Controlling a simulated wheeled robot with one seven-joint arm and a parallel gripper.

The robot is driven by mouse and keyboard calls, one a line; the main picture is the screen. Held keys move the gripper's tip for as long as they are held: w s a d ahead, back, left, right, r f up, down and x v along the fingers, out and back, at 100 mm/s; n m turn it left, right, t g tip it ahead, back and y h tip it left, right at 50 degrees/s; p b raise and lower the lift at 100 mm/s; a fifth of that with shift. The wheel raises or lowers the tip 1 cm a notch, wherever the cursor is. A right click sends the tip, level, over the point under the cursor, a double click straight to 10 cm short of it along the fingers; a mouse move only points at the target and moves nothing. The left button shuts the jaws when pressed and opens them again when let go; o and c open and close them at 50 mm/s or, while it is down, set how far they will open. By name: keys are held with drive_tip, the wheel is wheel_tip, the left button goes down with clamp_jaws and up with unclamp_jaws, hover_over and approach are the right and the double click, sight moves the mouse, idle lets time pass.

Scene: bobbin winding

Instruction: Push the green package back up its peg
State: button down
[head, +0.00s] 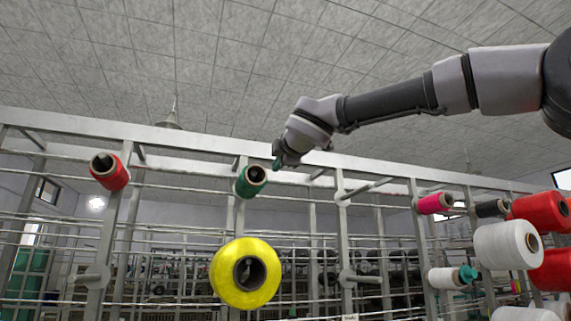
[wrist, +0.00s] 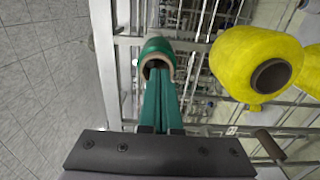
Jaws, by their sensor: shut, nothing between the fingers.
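The green package (head: 243,186) is a small spool on the upper frame, left of centre in the head view, its open core end facing me. It also shows at the top of the wrist view (wrist: 157,46), with a tan rim around a dark core. My gripper (head: 277,164) is just to the right of and above the package in the head view. In the wrist view its teal fingers (wrist: 159,76) are together and empty, with their tips overlapping the package's core end. I cannot tell whether they touch it. The peg inside the core is mostly hidden.
A large yellow package (head: 228,285) hangs below the green one. A red package (head: 118,179) is to the left on the metal frame (head: 60,125). Pink (head: 430,204), white (head: 500,246) and red packages crowd the right. The space above the green package is open.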

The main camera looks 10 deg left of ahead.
approach(264, 179)
drive_tip(key=shift+x, duration=1.7)
drive_tip(key=shift+w+d, duration=0.1)
idle(0.9)
drive_tip(key=shift+x, duration=3.9)
drive_tip(key=v, duration=0.7)
